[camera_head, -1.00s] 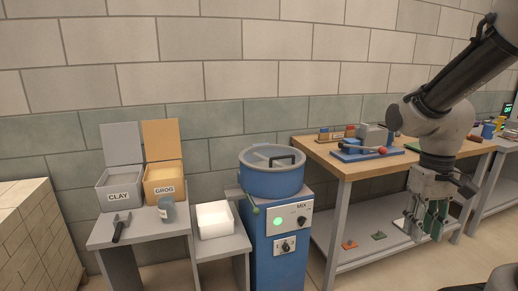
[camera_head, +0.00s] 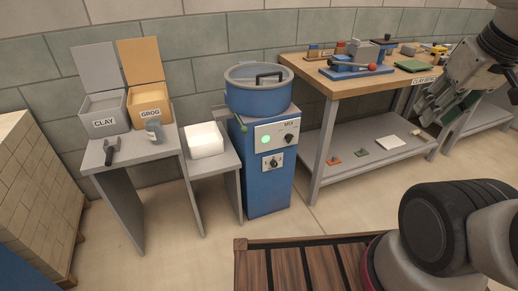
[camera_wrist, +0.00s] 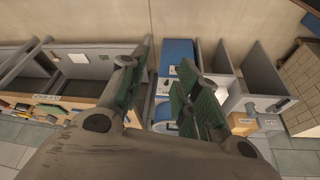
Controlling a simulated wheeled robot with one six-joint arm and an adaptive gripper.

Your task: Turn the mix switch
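The blue mixer cabinet (camera_head: 266,188) stands in the middle, with a blue lidded drum (camera_head: 259,97) on top. Its upper white panel is marked MIX and carries a dark rotary switch (camera_head: 289,138) beside a lit green light (camera_head: 266,139). A lower panel has a second dark knob (camera_head: 274,162). My gripper (camera_head: 440,108) is at the far right, away from the cabinet and partly cut off by the frame edge. In the wrist view my gripper (camera_wrist: 165,95) has its green-padded fingers spread apart with nothing between them. The blue cabinet (camera_wrist: 177,52) shows beyond them, upside down.
A wooden workbench (camera_head: 318,85) with tools and a lower shelf stands right of the mixer. Left are the clay bin (camera_head: 104,122), the grog bin (camera_head: 151,111) and a white tub (camera_head: 205,140) on grey stands. The floor before the mixer is partly clear.

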